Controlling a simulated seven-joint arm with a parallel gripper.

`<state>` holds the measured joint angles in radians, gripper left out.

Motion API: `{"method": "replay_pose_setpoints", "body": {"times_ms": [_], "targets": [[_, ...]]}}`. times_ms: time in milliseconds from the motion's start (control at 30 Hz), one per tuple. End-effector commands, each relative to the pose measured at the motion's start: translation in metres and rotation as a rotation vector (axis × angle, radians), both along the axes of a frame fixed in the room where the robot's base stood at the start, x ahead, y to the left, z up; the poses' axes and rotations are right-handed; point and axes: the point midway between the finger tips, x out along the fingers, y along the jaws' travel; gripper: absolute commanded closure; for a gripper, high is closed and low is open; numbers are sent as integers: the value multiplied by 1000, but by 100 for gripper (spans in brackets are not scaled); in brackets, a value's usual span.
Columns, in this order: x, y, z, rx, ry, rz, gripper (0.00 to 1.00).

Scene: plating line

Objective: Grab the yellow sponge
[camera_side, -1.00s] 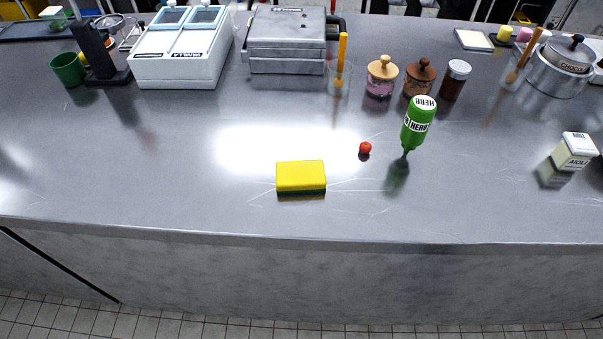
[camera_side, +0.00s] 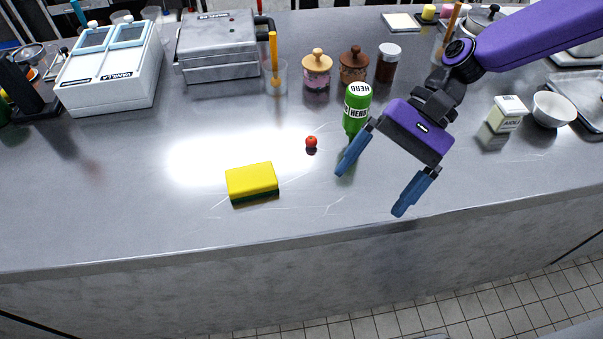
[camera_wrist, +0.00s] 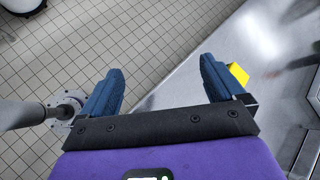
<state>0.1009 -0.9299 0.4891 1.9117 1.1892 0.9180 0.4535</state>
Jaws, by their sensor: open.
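The yellow sponge (camera_side: 251,180) with a dark green underside lies flat on the steel counter (camera_side: 150,215), left of the middle in the side view. My gripper (camera_side: 372,182), purple with blue fingers, is open and empty. It is to the right of the sponge in the side view, above the counter's front part and clear of the sponge. In the wrist view, my gripper (camera_wrist: 158,85) has its fingers wide apart over the floor and counter edge. Part of the sponge (camera_wrist: 238,73) shows there beside the right finger, partly hidden by it.
A small red ball-like item (camera_side: 311,142) and a green herb bottle (camera_side: 354,112) stand between sponge and gripper; the bottle is close to one finger. Jars (camera_side: 316,70) and a grey appliance (camera_side: 218,47) stand behind. An aioli carton (camera_side: 507,115) is at right. The counter before the sponge is clear.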

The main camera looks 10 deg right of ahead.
Motion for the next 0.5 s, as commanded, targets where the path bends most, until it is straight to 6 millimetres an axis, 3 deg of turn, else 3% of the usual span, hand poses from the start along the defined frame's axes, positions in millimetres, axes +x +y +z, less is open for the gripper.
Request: {"method": "replay_pose_setpoints", "body": {"times_ms": [33,200,400,500], "targets": [[15,19,-7,9,62,-83,4],[70,71,-24,59,276,-378,4],[120,104,-42,115,459,-626,4],[132,109,-47,132,506,-686,4]]}}
